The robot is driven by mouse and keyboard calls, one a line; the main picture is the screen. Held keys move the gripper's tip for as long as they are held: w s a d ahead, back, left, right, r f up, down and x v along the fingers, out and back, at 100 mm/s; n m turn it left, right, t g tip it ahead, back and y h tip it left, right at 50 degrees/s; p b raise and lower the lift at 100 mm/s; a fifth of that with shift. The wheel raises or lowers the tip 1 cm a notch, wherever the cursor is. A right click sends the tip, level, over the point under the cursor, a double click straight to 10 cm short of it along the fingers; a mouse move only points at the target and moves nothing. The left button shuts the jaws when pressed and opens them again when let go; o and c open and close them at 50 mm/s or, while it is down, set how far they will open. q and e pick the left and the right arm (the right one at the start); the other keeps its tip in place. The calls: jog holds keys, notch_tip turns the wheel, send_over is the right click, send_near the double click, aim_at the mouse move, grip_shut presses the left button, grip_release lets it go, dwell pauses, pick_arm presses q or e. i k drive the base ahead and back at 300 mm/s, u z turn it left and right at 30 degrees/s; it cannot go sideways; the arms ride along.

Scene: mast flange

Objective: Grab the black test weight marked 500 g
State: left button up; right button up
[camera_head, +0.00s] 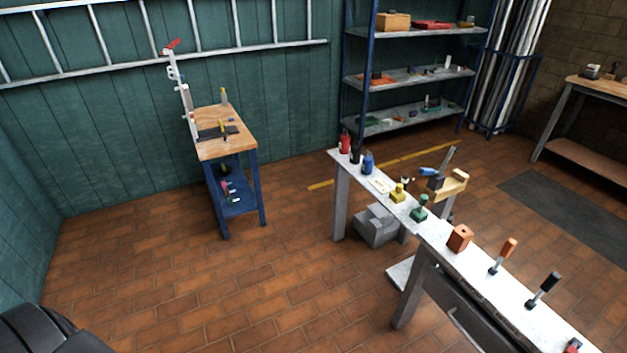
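No marking of 500 g can be read in the head view, so I cannot tell which thing is the black test weight. A small dark item (405,181) sits on the narrow bench (480,272) beside a yellow knobbed piece (397,194). A green knobbed piece (419,209) stands nearer. A black upright item (355,155) stands at the bench's far end between a red bottle (345,143) and a blue one (367,163). Neither of my grippers is in view.
The bench also holds an orange block (459,239), an orange-handled tool (503,255) and a black-handled tool (543,290). A grey block (377,227) lies beneath it. A wooden-topped workbench (222,146) and shelves (415,77) stand behind. Floor left of the bench is clear.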

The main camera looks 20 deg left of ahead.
aim_at(355, 154)
jog(key=u, duration=1.1)
jog(key=i, duration=1.45)
jog(key=z, duration=0.4)
